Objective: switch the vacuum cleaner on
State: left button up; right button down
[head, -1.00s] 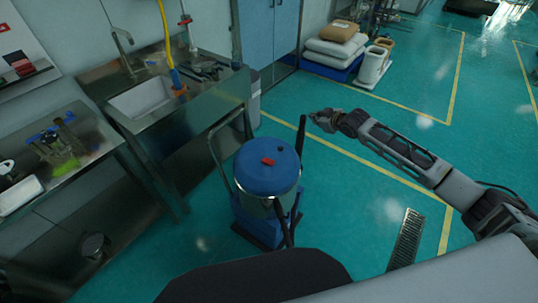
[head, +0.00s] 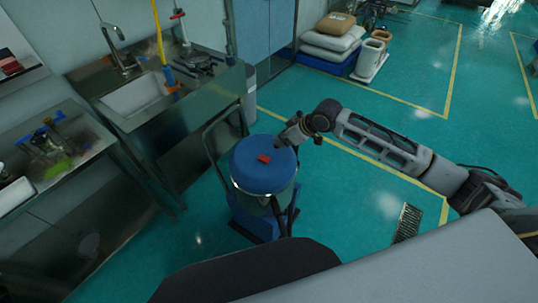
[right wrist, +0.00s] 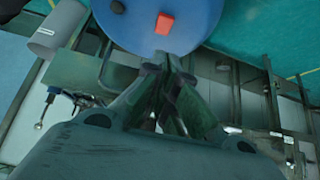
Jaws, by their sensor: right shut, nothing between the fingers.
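The vacuum cleaner (head: 264,175) stands upright on the floor, with a round blue lid, a metal drum and a blue base. Its red switch (head: 264,159) is on top of the lid; it also shows in the right wrist view (right wrist: 165,23). My right gripper (head: 278,146) is at the far right rim of the lid, a short way from the switch. In the right wrist view its fingers (right wrist: 168,68) are closed together and empty, pointing toward the lid. I cannot tell whether they touch it. My left gripper is not in view.
A steel sink bench (head: 185,110) stands behind the vacuum cleaner at left, and another steel bench (head: 60,165) with small items stands further left. Stacked sacks (head: 332,43) and containers are at the back.

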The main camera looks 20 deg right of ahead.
jog(key=shift+f, duration=0.1)
dwell(0.3)
send_near(263, 158)
jog(key=shift+w+a+r+p, duration=0.2)
jog(key=shift+w+a+r, duration=0.15)
jog(key=shift+w+a, duration=0.15)
jog(key=shift+w+a+r+p, duration=0.2)
jog(key=shift+w+a+r, duration=0.15)
jog(key=shift+w, duration=0.3)
notch_tip(263, 158, down, 4)
jog(key=shift+w+a+r, duration=0.1)
jog(key=shift+r, duration=0.1)
jog(key=shift+f+p, duration=0.35)
jog(key=shift+f, duration=0.35)
jog(key=shift+f, duration=0.15)
